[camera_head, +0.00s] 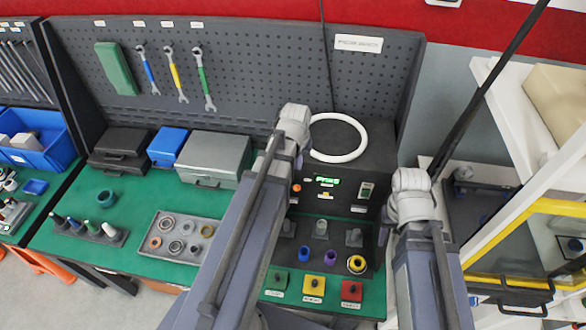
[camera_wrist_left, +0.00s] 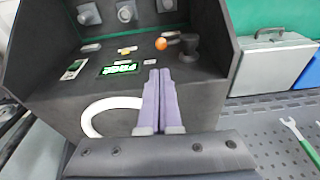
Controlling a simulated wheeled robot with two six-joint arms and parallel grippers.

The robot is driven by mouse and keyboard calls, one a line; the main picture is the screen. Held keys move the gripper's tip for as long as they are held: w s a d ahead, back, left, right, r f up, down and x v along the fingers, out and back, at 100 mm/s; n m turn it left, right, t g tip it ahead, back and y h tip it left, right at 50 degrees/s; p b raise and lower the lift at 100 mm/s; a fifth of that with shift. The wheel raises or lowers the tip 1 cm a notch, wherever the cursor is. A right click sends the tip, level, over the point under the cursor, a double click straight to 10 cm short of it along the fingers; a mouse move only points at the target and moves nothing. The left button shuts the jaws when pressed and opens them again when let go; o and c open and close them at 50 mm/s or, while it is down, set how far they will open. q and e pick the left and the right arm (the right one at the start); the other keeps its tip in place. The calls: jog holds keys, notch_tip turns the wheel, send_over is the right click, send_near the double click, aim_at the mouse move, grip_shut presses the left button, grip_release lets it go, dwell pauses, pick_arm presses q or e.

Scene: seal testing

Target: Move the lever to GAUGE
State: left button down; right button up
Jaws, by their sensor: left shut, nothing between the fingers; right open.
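The lever appears to be the short handle with an orange ball (camera_head: 297,188) on the dark test station. In the left wrist view its orange ball (camera_wrist_left: 161,44) points away from a black base (camera_wrist_left: 188,48). My left gripper (camera_head: 299,163) is shut and empty above the station. In the left wrist view its purple fingertips (camera_wrist_left: 158,72) are together, close to the ball but visibly apart from it in the picture. The GAUGE marking cannot be read. My right gripper (camera_head: 384,235) hangs at the station's right side, largely hidden by its wrist.
A green display (camera_head: 326,180) and a switch (camera_head: 366,190) sit on the station face. A white ring (camera_head: 340,155) lies on top. Yellow (camera_head: 313,285) and red (camera_head: 351,290) button boxes stand in front. A grey case (camera_head: 215,155) is to the left.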

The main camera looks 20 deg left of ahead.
pick_arm(q)
jog(key=shift+w+a+r+p, duration=0.25)
jog(key=shift+a+r+p, duration=0.2)
jog(key=shift+a+r, duration=0.5)
pick_arm(e)
jog(key=shift+r, duration=0.9)
pick_arm(q)
jog(key=shift+f, duration=0.1)
jog(key=b, duration=1.3)
send_near(294, 187)
jog(key=f, duration=0.1)
jog(key=w+f, duration=0.1)
jog(key=f, duration=0.1)
jog(key=w+a+f, duration=0.1)
jog(key=f, duration=0.1)
jog(key=shift+f+b, duration=0.4)
jog(key=shift+f, duration=0.05)
pick_arm(e)
notch_tip(294, 187, down, 14)
jog(key=shift+r, duration=0.15)
pick_arm(q)
jog(key=shift+d, duration=0.1)
jog(key=shift+d+f+y, duration=0.1)
jog(key=shift+f+y, duration=0.05)
jog(key=shift+y, duration=0.25)
pick_arm(e)
jog(key=shift+f, duration=0.25)
